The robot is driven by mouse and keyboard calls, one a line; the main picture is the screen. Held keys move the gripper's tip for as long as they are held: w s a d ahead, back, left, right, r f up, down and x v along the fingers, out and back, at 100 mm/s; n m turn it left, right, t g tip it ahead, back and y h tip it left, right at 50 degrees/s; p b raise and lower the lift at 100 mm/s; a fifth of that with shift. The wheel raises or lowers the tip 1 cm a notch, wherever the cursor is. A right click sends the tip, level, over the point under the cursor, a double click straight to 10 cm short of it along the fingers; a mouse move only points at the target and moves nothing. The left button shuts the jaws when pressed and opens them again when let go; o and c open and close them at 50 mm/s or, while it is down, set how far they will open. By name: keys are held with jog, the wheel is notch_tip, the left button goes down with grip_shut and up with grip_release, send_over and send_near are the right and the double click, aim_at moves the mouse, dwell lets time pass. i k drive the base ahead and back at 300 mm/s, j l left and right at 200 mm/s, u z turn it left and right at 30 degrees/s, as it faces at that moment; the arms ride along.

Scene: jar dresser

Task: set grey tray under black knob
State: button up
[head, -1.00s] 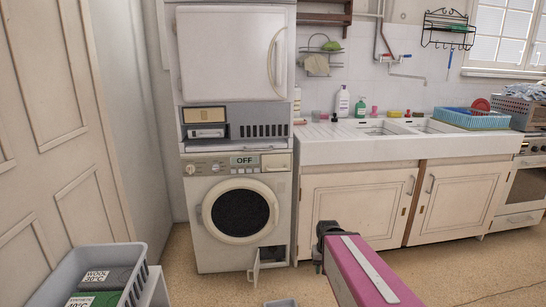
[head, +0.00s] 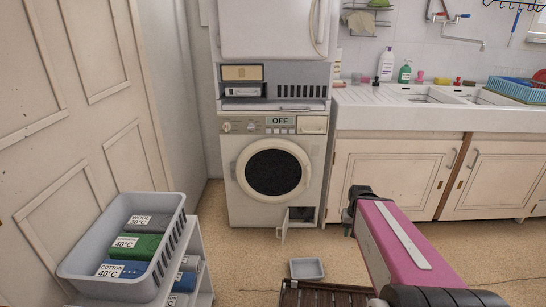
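A small grey tray (head: 307,268) lies on the floor in front of the washing machine (head: 272,175), apart from it. At the machine's lower right a small flap (head: 283,225) stands open, showing a dark recess (head: 307,214). The black knob cannot be made out in that recess; it is too dark and small. My gripper (head: 352,208), at the end of my pink arm, is in the air to the right of the recess in the picture and apart from the tray. Its fingers are too small and dark to tell open or shut.
A grey basket (head: 72,265) of labelled laundry blocks sits on a white cart (head: 204,262) at lower left. A dark brown slatted piece (head: 325,296) lies at the bottom edge. Sink cabinets (head: 395,178) stand at right. The floor before the machine is mostly clear.

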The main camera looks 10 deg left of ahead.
aim_at(305, 268)
jog(key=i+l+u, duration=0.1)
jog(key=l+u, duration=0.75)
